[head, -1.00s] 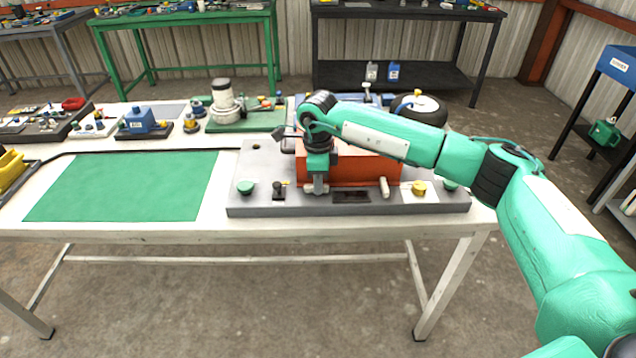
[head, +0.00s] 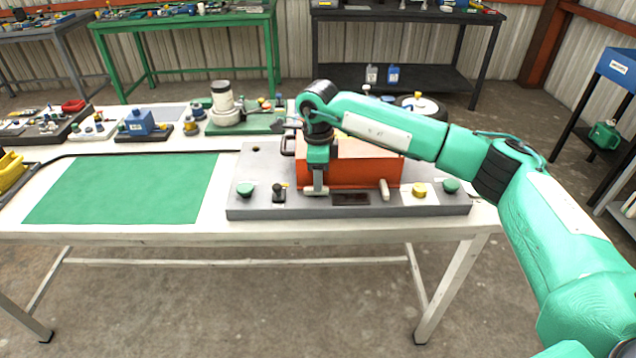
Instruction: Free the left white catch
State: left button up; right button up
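An orange-red box (head: 350,174) sits on a grey base plate (head: 240,205) on the white workbench. A pale right catch (head: 384,189) stands upright at the box's front right. My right gripper (head: 316,189) points down at the box's front left, where the left catch is. The gripper covers that spot, so I cannot separate the left catch from the fingers, or tell whether they touch it. The finger opening is too small to read. My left gripper is not in view.
On the plate stand green knobs (head: 245,189), a small black part (head: 279,193) and a yellow knob (head: 419,190). A green mat (head: 125,188) lies clear to the left. A white-grey cylinder part (head: 224,100) stands behind.

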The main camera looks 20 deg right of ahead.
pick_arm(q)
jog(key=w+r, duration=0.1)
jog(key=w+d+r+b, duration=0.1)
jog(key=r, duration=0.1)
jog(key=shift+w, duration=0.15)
pick_arm(e)
notch_tip(320, 180, up, 11)
